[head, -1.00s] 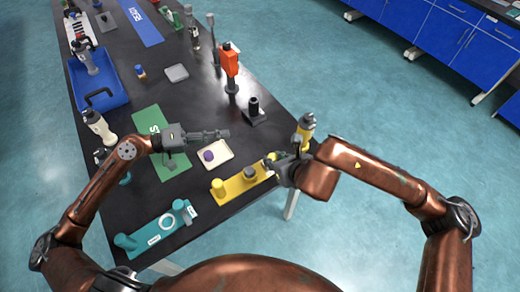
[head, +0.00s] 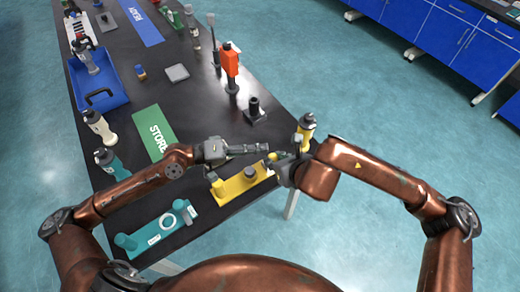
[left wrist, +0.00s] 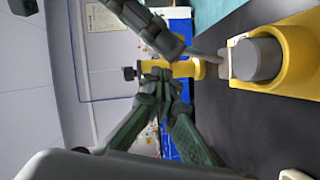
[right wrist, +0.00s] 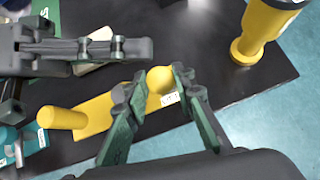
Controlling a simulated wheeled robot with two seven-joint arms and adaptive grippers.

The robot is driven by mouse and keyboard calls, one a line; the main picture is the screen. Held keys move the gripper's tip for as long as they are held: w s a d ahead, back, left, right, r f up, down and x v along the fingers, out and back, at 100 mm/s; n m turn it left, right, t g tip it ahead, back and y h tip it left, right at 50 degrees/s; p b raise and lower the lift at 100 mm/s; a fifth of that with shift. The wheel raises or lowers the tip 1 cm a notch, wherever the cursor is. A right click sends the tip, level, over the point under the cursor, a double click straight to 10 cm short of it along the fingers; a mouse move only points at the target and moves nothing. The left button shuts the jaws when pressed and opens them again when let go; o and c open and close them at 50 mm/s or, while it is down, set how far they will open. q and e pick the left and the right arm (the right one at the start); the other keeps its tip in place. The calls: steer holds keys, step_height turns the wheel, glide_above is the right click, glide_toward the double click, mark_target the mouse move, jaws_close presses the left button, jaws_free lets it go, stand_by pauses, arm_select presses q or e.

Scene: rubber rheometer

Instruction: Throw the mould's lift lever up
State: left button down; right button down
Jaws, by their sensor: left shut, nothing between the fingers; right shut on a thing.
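The yellow mould fixture (head: 238,186) lies on the black table near its right edge, with a post at its left end and a grey cylinder (left wrist: 256,60) in its middle. My right gripper (right wrist: 152,85) is shut on the yellow round knob (right wrist: 160,79) at the fixture's right end; the grip itself is partly hidden in the head view. My left gripper (head: 266,148) is shut and empty, its fingertips pointing right, just above and behind the fixture and close to the right gripper. The left fingers (left wrist: 160,78) also show together in the left wrist view.
A yellow bottle (head: 305,130) stands at the table's right edge beside my right gripper. A teal fixture (head: 158,232) lies in front. A green STORE mat (head: 153,130), dark stand (head: 255,112) and orange tool (head: 231,66) are further back. Bottles stand at the left edge.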

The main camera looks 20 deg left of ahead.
arm_select(q)
steer(key=shift+s+d+f, duration=0.15)
steer(key=shift+s+d, duration=0.05)
steer(key=shift+s, duration=0.05)
arm_select(e)
steer(key=shift+d+f, duration=0.25)
steer(key=shift+f, duration=0.3)
arm_select(q)
steer(key=shift+s, duration=0.1)
steer(key=shift+s+d+f, duration=0.2)
steer(key=shift+s+d, duration=0.3)
steer(key=shift+d, duration=0.1)
arm_select(e)
steer(key=c, duration=2)
jaws_free()
steer(key=shift+a, duration=0.1)
steer(key=shift+o, duration=0.9)
steer(key=shift+w, duration=0.15)
steer(key=shift+o, duration=1.1)
steer(key=shift+a+r, duration=0.1)
steer(key=shift+r, duration=0.15)
arm_select(q)
steer(key=shift+w, duration=0.1)
arm_select(e)
steer(key=shift+r, duration=0.15)
arm_select(q)
steer(key=shift+a+f, duration=0.1)
arm_select(e)
steer(key=shift+r, duration=0.1)
